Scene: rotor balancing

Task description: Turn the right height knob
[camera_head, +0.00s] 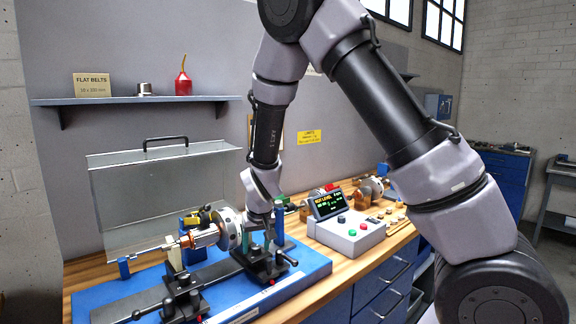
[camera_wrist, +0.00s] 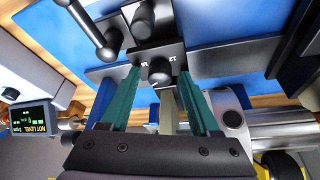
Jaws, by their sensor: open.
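The right height knob (camera_wrist: 160,72) is a small dark round knob with a white index mark, on a black block with numbers beside it. In the wrist view my gripper (camera_wrist: 160,82) has its two teal fingers apart, one on each side of the knob. I cannot tell whether they touch it. In the head view my gripper (camera_head: 258,228) points down over the right black support (camera_head: 265,264), and the knob is hidden there. A silver and copper rotor (camera_head: 228,229) lies on the stand to the left. The console display (camera_head: 328,204) reads NOT LEVEL.
A clear guard (camera_head: 140,205) with a black handle stands behind the rotor. The blue base plate (camera_head: 308,262) lies on the wooden bench. A black lever handle (camera_wrist: 88,30) and another black knob (camera_wrist: 152,20) are close to my fingers. The left support (camera_head: 180,295) stands in front.

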